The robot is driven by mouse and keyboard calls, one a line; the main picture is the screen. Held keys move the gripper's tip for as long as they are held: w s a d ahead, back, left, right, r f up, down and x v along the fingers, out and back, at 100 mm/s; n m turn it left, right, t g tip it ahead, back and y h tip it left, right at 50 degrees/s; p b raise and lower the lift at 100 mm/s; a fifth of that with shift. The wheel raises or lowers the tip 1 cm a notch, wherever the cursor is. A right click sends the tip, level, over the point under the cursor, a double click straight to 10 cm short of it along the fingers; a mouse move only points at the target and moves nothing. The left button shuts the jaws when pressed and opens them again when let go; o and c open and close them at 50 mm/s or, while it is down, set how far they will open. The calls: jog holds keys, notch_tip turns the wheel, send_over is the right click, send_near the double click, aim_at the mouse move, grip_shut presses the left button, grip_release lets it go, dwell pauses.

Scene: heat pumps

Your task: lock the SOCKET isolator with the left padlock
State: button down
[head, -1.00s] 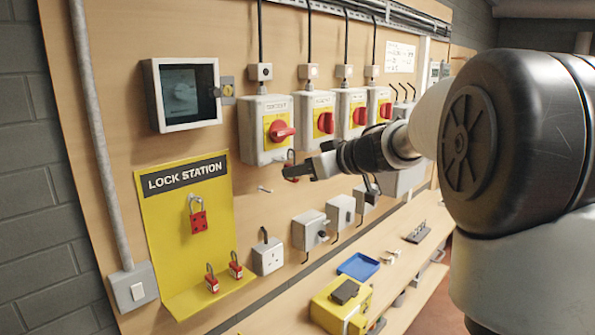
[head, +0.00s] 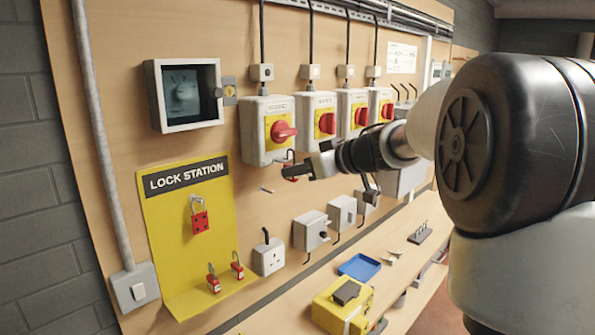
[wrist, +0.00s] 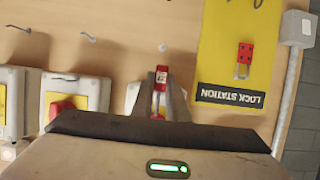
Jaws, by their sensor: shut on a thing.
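The SOCKET isolator (head: 266,130) is the leftmost grey and yellow switch box on the board. Its red handle (head: 283,131) looks turned sideways, unlike the more upright handles to its right. My gripper (head: 290,170) is just below this box. It is shut on a red padlock (wrist: 161,78), which stands out from between the fingertips in the wrist view. In the head view the padlock's shackle is near the box's lower edge. I cannot tell if they touch. My gripper hides much of the box in the wrist view.
The yellow lock station (head: 158,225) holds a hanging red hasp (head: 200,221) and two red padlocks (head: 213,281) (head: 237,267) on its ledge. Several isolators (head: 317,120) stand to the right. A small peg (head: 267,190) juts from the board below. Socket boxes (head: 268,257) are lower.

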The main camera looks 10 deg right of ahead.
jog(key=shift+w+a, duration=0.5)
jog(key=shift+w, duration=0.15)
dwell(1.0)
jog(key=shift+f+b, duration=0.4)
jog(key=shift+f, duration=0.85)
dwell(0.5)
jog(key=c, duration=1.7)
grip_release()
jog(key=shift+o, duration=0.2)
